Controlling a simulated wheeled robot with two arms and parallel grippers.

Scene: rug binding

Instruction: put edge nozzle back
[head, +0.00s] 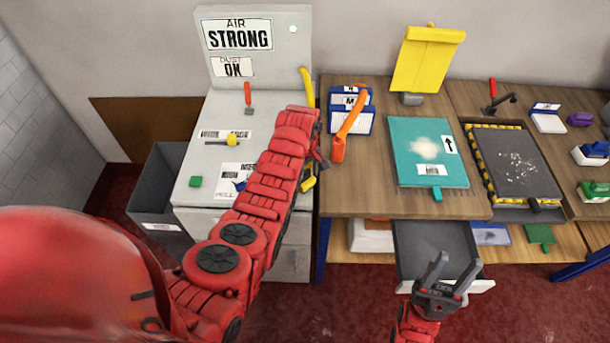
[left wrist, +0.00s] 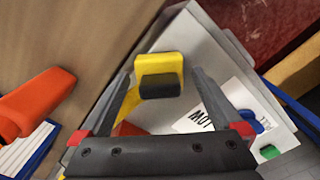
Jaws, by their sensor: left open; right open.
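A yellow piece with a dark end (left wrist: 160,68) is at the front right corner of the grey cabinet; in the head view its yellow part (head: 308,185) shows just below my left gripper (head: 319,163). In the left wrist view it lies between the two open fingers, with no clear contact visible. An orange curved tool (head: 347,125) lies on the table to the right; part of it shows in the left wrist view (left wrist: 36,102). I cannot tell for sure which is the edge nozzle. My right gripper (head: 457,270) is open and empty over the drawer.
The grey cabinet (head: 190,190) holds a green block (head: 196,182), cards and a red-handled tool (head: 248,98). A yellow curved piece (head: 307,86) stands at its back right. A teal board (head: 405,150) and a dark tray (head: 535,205) lie on the table. An open drawer (head: 425,240) juts out below.

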